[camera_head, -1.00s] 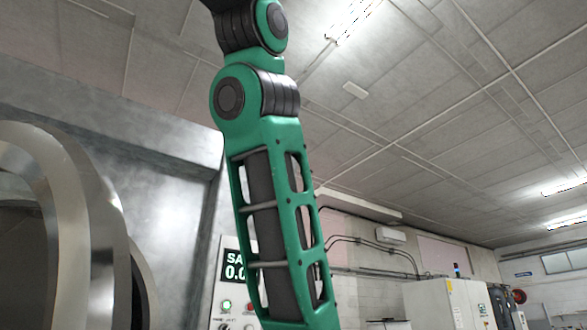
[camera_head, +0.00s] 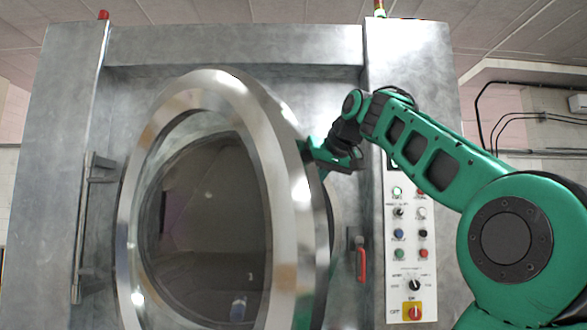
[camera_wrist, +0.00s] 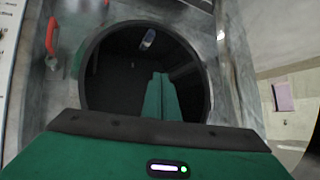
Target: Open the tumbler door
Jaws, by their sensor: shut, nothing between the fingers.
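The tumbler door (camera_head: 304,210) is a thick round metal ring with dark glass, standing partly open, swung out toward the left. In the wrist view the dark round drum opening (camera_wrist: 110,75) shows behind it. My gripper (camera_head: 308,150) is at the door's upper right edge, on the machine side of the rim; I cannot tell whether it touches the rim. In the wrist view its green fingers (camera_wrist: 160,78) lie together, shut and empty, in front of the opening. A red-handled latch (camera_head: 361,262) is on the machine front, right of the door; it also shows in the wrist view (camera_wrist: 51,37).
A control panel (camera_head: 410,250) with buttons and knobs is right of the latch, partly behind my arm. A long vertical bar (camera_head: 90,230) is on the machine's left side. The machine's grey metal front (camera_head: 240,45) surrounds the door.

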